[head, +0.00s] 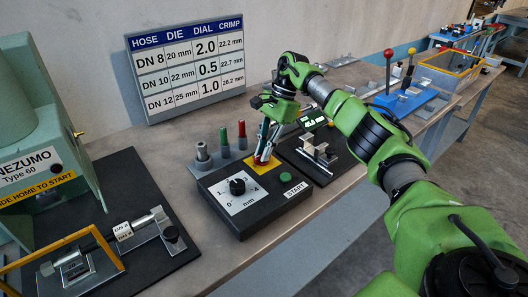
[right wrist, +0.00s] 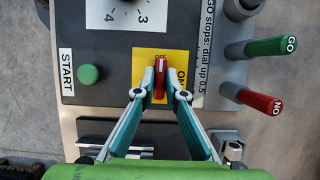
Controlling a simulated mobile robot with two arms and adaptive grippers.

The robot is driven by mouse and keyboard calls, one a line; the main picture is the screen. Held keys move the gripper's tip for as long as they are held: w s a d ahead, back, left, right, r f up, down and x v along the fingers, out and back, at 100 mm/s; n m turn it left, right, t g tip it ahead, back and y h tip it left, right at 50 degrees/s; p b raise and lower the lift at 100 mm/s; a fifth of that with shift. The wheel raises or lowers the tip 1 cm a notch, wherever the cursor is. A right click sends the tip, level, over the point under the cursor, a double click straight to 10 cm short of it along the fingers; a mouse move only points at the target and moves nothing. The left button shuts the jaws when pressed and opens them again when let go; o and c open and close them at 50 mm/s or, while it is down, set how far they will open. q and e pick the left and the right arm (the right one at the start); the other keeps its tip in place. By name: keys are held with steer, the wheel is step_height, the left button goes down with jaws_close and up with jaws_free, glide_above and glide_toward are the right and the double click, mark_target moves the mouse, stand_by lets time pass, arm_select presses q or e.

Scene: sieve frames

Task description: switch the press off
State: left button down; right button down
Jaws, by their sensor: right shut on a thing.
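The press control box (head: 241,218) stands on the bench, with a dial (head: 237,186) and a green START button (head: 286,177). At its back corner is a yellow plate (right wrist: 144,60) bearing a red rotary switch (right wrist: 160,66). My right gripper (head: 263,158) reaches down on the switch. In the right wrist view its fingers (right wrist: 160,90) are shut on both sides of the red handle. The handle's far end lies by small letters that look like OFF; ON reads to its right. The fingers hide the handle's lower part. My left gripper is not in view.
The green press (head: 30,140) stands at the left, with a black-based gauge fixture (head: 120,235) before it. Red and green GO/NO plugs (head: 242,135) stand behind the box. A black fixture (head: 318,158) sits close to its right. A chart (head: 187,68) leans behind.

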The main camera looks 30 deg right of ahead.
stand_by(0.3)
steer(key=c, duration=2.1)
jaws_free()
steer(key=shift+d+r, duration=0.1)
steer(key=v, duration=0.7)
steer(key=shift+w+r, duration=0.1)
steer(key=shift+r, duration=0.05)
steer(key=shift+r, duration=0.1)
